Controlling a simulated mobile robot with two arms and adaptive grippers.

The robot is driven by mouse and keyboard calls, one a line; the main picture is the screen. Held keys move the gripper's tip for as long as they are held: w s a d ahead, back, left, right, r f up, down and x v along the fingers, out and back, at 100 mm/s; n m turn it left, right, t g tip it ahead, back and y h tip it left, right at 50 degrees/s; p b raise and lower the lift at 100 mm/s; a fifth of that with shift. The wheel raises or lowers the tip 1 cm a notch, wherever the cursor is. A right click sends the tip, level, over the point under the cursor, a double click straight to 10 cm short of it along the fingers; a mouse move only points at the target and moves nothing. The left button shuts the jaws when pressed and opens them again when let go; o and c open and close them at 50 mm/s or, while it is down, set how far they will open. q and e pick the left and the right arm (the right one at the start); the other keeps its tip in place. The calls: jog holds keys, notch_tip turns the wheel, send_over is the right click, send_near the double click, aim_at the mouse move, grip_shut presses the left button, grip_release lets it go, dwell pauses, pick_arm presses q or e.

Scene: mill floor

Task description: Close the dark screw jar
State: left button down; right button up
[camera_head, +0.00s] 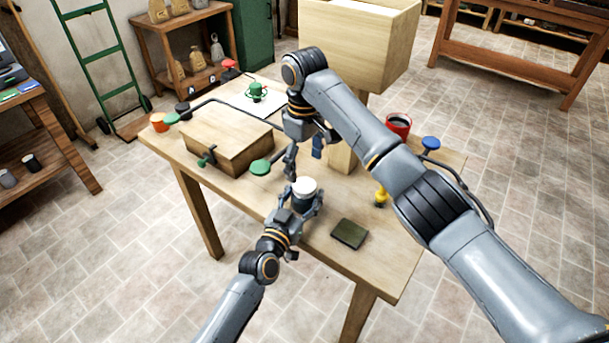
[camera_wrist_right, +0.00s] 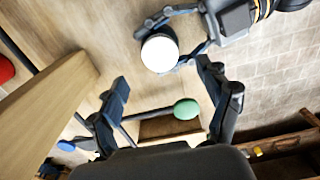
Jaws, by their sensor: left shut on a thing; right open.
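The dark screw jar (camera_head: 302,204) is upright near the front middle of the wooden table. A round white top (camera_head: 304,185) covers its mouth. In the right wrist view the white top (camera_wrist_right: 160,53) shows as a bright disc. I cannot tell whether it is screwed tight. My left gripper (camera_head: 302,194) is shut around the jar's dark body; its fingers also show in the right wrist view (camera_wrist_right: 180,40). My right gripper (camera_head: 304,164) is open and empty, above and behind the jar; its spread fingers (camera_wrist_right: 172,98) are apart from the white top.
A wooden hopper (camera_head: 350,40) stands behind. A red mug (camera_head: 398,126), blue knob (camera_head: 430,143), yellow piece (camera_head: 380,197) and dark green pad (camera_head: 350,233) are right. The table's front edge is close.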

notch_tip(320, 180, up, 6)
dwell(0.4)
pick_arm(q)
jog(key=shift+c, duration=1.6)
grip_release()
jog(key=v, duration=1.2)
